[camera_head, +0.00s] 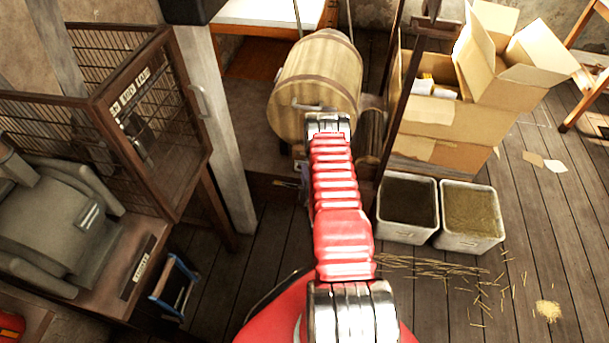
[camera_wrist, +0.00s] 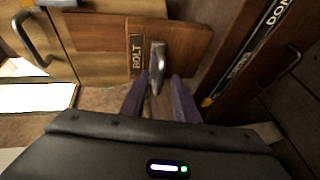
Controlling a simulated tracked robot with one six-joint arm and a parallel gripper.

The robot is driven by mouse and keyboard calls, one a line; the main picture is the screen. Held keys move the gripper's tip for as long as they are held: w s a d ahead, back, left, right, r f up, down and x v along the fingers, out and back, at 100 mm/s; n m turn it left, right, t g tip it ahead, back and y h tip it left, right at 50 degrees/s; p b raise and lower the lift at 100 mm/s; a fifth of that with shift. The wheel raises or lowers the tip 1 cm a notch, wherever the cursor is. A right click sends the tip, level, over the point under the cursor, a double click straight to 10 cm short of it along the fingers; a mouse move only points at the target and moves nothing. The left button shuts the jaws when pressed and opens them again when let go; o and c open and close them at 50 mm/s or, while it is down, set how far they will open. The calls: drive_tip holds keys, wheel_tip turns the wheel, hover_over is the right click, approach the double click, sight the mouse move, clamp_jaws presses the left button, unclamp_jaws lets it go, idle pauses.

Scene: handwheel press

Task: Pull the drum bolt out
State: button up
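The wooden drum (camera_head: 318,85) stands ahead in the head view, behind the top of my red arm. In the wrist view a brown wooden plate carries a BOLT label (camera_wrist: 136,56) and, right of it, an upright metal bolt handle (camera_wrist: 157,62). My gripper (camera_wrist: 161,82) has its two purple fingers apart, one on each side of the handle's lower part. Gaps show between the fingers and the handle, so it looks open. In the head view my arm hides the bolt and most of the gripper.
A curved metal handle (camera_wrist: 30,42) sits on the wooden surface at left. A dark labelled post (camera_wrist: 245,55) is close on the right. Two metal bins (camera_head: 472,216) and cardboard boxes (camera_head: 430,120) stand right of the drum, and a wire cage (camera_head: 140,110) stands left.

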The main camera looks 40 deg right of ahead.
drive_tip(key=shift+c, duration=0.3)
clamp_jaws()
idle(0.5)
